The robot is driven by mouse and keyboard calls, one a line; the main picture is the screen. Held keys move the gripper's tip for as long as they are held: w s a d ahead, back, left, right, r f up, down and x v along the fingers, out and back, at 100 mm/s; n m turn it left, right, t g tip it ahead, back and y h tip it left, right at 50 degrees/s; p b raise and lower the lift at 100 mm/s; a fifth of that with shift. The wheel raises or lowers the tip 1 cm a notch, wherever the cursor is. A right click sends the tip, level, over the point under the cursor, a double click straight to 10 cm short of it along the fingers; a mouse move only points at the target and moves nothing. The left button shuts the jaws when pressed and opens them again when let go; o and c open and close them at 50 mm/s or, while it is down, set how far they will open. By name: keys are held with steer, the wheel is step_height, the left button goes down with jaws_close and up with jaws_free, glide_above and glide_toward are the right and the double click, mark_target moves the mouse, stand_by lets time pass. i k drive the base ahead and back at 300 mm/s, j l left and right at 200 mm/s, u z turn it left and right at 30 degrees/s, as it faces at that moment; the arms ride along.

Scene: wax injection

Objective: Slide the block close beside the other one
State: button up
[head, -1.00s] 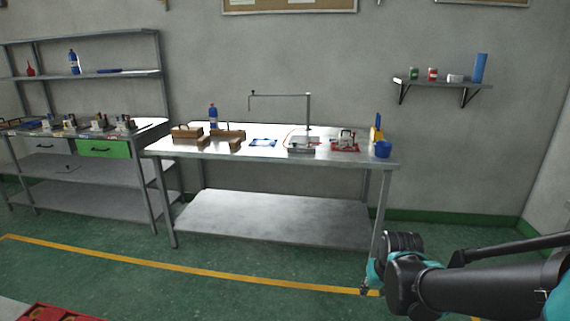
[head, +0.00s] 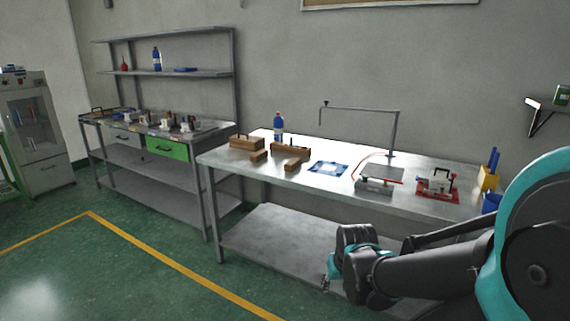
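Brown wooden blocks stand on the left half of the steel table (head: 225,162). One block (head: 246,142) with a dark handle is at the far left end, with a smaller wooden piece (head: 259,156) in front of it. A second block (head: 291,150) stands to its right, a short gap away, with another small piece (head: 284,164) at its front. I cannot tell which one the task means. My gripper (head: 327,284) is low in front of the table, well away from the blocks. Its fingers are too small and partly hidden to read.
A blue bottle (head: 279,127) stands behind the blocks. To the right are a blue-and-white mat (head: 328,168), a wire-arm stand (head: 392,135), a red-based clamp (head: 438,184) and a yellow holder (head: 488,179). A bench with a green drawer (head: 167,149) is at the left. The floor before the tables is clear.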

mark_target(255, 158)
steer(key=i+l+u, duration=0.4)
steer(key=i+j+z, duration=0.1)
steer(key=i, duration=0.3)
steer(key=i+j, duration=0.3)
steer(key=i+z, duration=0.05)
